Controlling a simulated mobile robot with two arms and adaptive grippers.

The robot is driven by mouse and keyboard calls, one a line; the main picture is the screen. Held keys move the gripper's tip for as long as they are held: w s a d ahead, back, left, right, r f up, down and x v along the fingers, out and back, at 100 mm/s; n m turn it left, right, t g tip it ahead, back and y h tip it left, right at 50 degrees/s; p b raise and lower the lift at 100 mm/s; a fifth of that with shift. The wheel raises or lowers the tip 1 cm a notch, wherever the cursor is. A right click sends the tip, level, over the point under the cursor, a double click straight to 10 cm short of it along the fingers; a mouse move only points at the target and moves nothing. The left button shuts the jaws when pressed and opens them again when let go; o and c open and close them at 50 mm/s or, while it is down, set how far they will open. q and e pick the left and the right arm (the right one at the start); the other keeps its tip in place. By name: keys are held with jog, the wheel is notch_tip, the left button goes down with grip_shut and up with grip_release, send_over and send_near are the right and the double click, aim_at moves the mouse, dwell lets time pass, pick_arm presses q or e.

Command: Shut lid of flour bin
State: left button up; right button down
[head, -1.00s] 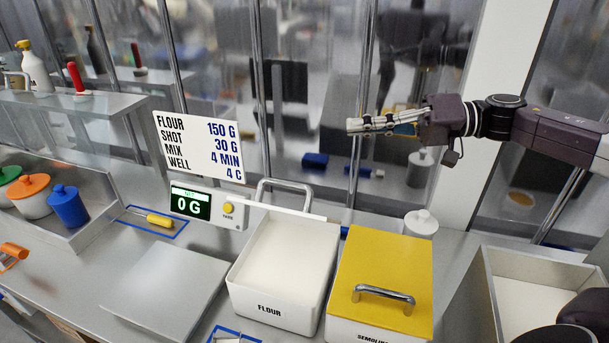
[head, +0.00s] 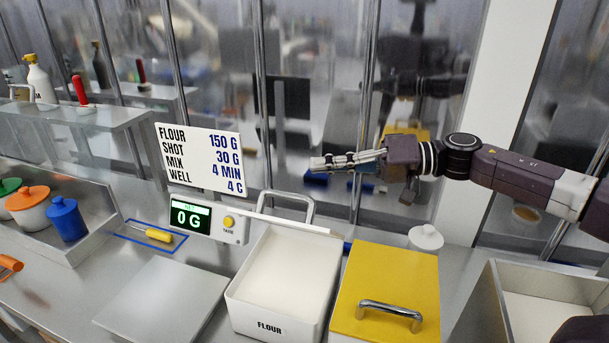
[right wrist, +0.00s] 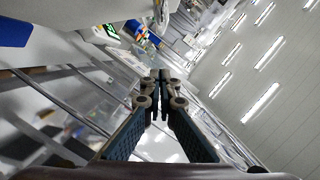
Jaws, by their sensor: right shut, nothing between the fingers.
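The white flour bin (head: 270,325) stands open on the counter, with pale flour (head: 285,265) inside. Its lid (head: 300,224) appears raised at the back edge, seen nearly edge-on as a thin pale strip. A metal loop handle (head: 312,207) sticks up behind that strip. My right gripper (head: 322,163) is shut and empty, pointing left, in the air above and behind the bin, apart from the handle. Its closed fingers also show in the right wrist view (right wrist: 160,76). My left gripper is not in view.
The semolina bin (head: 388,280) with a yellow lid stands right of the flour bin. A scale display (head: 205,220) reading 0 G and a recipe sign (head: 200,158) stand to the left. A metal bin (head: 495,275) stands at right.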

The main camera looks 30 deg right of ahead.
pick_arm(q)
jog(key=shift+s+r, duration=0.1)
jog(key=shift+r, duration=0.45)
pick_arm(e)
jog(key=a+f, duration=0.1)
jog(key=a, duration=0.2)
jog(key=a+f, duration=0.1)
jog(key=shift+s+a+f, duration=0.3)
jog(key=shift+a+f, duration=0.05)
